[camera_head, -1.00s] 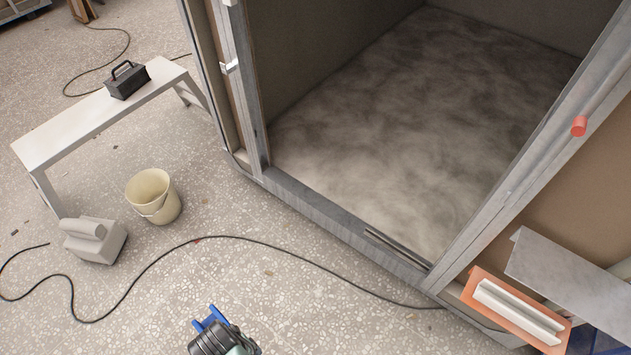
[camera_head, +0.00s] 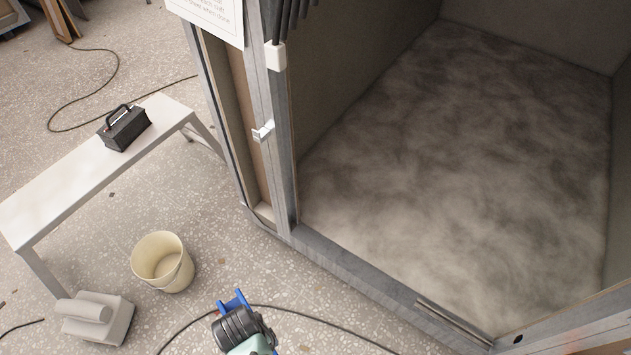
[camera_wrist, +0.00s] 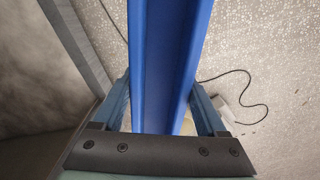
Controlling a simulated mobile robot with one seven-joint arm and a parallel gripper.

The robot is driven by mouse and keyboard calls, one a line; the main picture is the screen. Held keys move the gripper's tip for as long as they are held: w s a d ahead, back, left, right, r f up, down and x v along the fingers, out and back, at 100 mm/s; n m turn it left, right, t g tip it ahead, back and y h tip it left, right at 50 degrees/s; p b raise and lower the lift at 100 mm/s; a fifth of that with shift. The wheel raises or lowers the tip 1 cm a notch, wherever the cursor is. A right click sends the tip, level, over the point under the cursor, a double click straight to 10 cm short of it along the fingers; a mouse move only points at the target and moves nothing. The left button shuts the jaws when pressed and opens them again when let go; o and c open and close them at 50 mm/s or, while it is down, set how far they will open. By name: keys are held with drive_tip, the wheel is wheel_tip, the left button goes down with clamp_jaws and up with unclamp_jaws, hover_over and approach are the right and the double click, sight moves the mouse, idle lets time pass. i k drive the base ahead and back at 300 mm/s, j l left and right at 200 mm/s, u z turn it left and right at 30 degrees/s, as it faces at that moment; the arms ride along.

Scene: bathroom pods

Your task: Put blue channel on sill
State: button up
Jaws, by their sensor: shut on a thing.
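My gripper (camera_head: 232,302) shows at the bottom of the head view, above the terrazzo floor and in front of the pod. It is shut on the blue channel, whose end (camera_head: 236,299) shows beyond my wrist. In the wrist view the blue channel (camera_wrist: 165,60) runs lengthwise up the picture between the two fingers. Its far end is out of the picture. The sill (camera_head: 375,281) is the grey metal strip along the pod's doorway, to the right of my gripper and apart from the channel. A narrow metal strip (camera_head: 453,322) lies along the sill's right part.
A cream bucket (camera_head: 160,262) and a grey canister (camera_head: 97,318) stand on the floor at left. A bench (camera_head: 60,170) carries a black toolbox (camera_head: 125,128). A cable (camera_head: 300,312) crosses the floor. The door post (camera_head: 275,130) rises at the sill's left end.

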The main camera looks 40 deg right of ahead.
sight(354, 266)
drive_tip(key=i+l+z, duration=0.15)
drive_tip(key=i+z, duration=0.15)
drive_tip(key=z, duration=0.2)
drive_tip(key=i+z, duration=0.3)
drive_tip(key=z, duration=0.2)
drive_tip(key=i+z, duration=0.35)
drive_tip(key=z, duration=0.15)
drive_tip(key=i+z, duration=0.2)
drive_tip(key=z, duration=0.2)
drive_tip(key=i+j+z, duration=0.1)
drive_tip(key=i+z, duration=0.25)
drive_tip(key=k, duration=0.1)
